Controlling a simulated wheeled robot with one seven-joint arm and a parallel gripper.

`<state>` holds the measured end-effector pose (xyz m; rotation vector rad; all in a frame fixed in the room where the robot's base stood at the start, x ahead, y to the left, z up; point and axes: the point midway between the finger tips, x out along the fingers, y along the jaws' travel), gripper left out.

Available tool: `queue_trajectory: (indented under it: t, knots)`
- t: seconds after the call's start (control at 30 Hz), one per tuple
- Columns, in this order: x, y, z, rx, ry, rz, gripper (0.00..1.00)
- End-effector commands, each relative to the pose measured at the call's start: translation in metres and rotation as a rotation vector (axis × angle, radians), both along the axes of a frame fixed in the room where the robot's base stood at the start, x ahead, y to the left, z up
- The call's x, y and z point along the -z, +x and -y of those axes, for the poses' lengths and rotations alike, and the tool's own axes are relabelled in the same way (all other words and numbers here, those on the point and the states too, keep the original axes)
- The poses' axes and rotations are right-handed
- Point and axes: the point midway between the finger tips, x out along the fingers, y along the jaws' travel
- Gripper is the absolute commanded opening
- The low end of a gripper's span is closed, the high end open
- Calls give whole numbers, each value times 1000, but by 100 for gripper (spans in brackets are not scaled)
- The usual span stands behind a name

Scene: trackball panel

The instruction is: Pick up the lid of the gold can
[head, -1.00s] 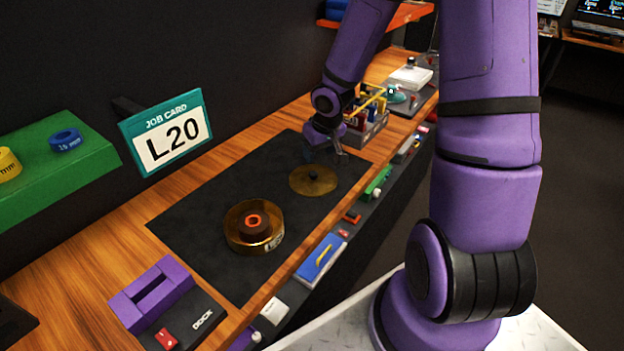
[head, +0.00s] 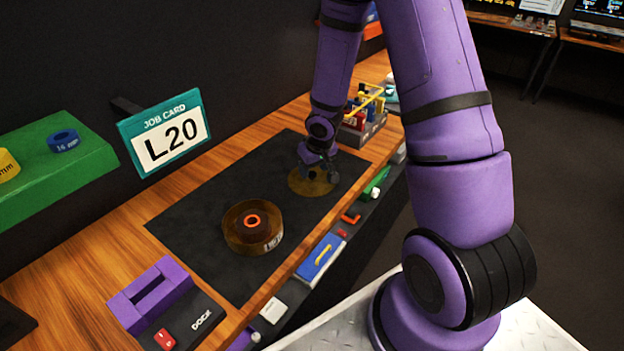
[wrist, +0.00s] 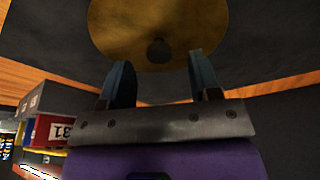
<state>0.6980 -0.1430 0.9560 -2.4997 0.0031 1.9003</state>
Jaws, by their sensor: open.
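The gold can (head: 268,241) stands open on the black mat, with a dark core and an orange ring inside it. Its lid, a flat gold disc (head: 300,184) with a dark knob, lies on the mat to the right of and behind the can. In the wrist view the lid (wrist: 120,28) fills the top, with its knob (wrist: 159,50) between and beyond my two fingertips. My gripper (head: 320,174) is over the lid and partly hides it in the head view. In the wrist view my gripper (wrist: 158,72) is open and empty.
A black mat (head: 215,205) covers the bench middle. A crate with coloured items (head: 362,125) stands beyond the lid. A purple dock (head: 152,293) is at front left, a green shelf (head: 60,165) at left, and a job card reading L20 (head: 168,140) behind.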

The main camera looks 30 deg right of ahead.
Motion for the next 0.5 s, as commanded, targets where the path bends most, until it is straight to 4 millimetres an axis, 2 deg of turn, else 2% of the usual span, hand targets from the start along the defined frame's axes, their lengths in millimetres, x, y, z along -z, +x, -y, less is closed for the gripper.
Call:
queue_trajectory:
  t: [0.2, 0.5]
  knots:
    - [20, 5, -1, 0, 0, -2, 57]
    - [22, 6, 0, 1, 0, 0, 57]
